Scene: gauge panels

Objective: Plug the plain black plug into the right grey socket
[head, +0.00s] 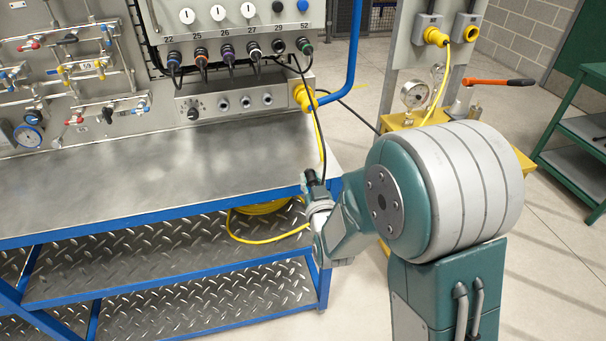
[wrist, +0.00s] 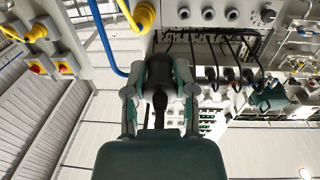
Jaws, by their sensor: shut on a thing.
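The plain black plug (head: 311,178) is held in my gripper (head: 320,205), off the bench's right front corner. Its black cable rises toward the numbered connectors. In the wrist view the plug (wrist: 160,82) sits between the two fingers of my gripper (wrist: 160,98), which are shut on it. The right grey socket (head: 267,98) is the rightmost of three round sockets on the grey box above the bench. It looks empty. In the wrist view, turned over, this socket (wrist: 183,12) is the leftmost. The plug is clearly apart from it.
A yellow connector (head: 303,96) is beside the right socket, and a blue tube (head: 352,60) curves close by. Black cables hang from the numbered connectors (head: 226,52) above. The steel bench top (head: 150,180) is bare. A yellow stand with gauges (head: 415,95) is behind my arm.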

